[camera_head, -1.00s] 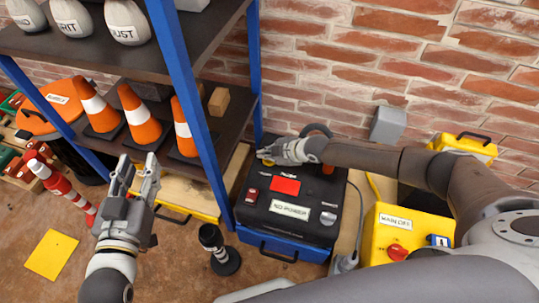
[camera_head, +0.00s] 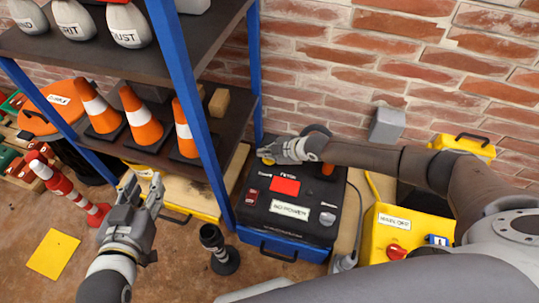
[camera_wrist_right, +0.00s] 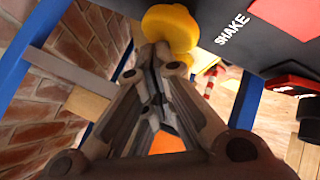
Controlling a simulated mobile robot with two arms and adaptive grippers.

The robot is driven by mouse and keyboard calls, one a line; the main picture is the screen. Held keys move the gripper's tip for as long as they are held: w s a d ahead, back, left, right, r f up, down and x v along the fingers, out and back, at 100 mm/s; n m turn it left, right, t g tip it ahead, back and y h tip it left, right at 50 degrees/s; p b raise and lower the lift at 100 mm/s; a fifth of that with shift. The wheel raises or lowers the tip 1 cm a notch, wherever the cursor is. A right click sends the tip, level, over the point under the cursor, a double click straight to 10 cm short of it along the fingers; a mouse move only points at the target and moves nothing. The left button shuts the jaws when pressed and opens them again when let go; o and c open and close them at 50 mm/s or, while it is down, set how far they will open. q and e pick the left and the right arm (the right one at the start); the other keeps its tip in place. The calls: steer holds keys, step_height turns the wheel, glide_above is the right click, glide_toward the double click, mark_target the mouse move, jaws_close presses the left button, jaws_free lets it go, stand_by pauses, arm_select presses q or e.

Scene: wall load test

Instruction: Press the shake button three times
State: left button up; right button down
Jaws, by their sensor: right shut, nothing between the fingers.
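The shake button is a yellow knob (camera_wrist_right: 170,27) beside the white SHAKE lettering in the right wrist view. It sits on a black and blue machine (camera_head: 250,218) whose display (camera_head: 285,186) is red and whose label (camera_head: 289,209) reads NO POWER. In the head view my right gripper (camera_head: 268,152) largely hides the button. The shut, empty fingertips of this gripper (camera_wrist_right: 157,52) are right at the knob; I cannot tell whether they touch it. My left gripper (camera_head: 144,190) is open and empty, above the floor in front of the shelf.
A yellow box (camera_head: 385,250) with a red knob stands right of the machine. A blue-framed shelf (camera_head: 185,85) with orange cones stands left. A red-white post (camera_head: 62,185) and a black post (camera_head: 218,250) stand on the floor. A brick wall (camera_head: 330,60) is behind.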

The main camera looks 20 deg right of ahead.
steer(key=shift+r+p, duration=0.3)
steer(key=shift+r, duration=0.45)
arm_select(q)
steer(key=s+f+g, duration=0.1)
steer(key=s+a+f+g, duration=0.1)
steer(key=f, duration=0.1)
steer(key=s+f+g+y, duration=0.1)
steer(key=shift+s+a+f, duration=0.15)
steer(key=shift+a+f, duration=0.15)
steer(key=shift+a, duration=0.1)
steer(key=shift+s+d+p, duration=0.1)
steer(key=shift+s+p, duration=0.05)
steer(key=shift+p, duration=0.15)
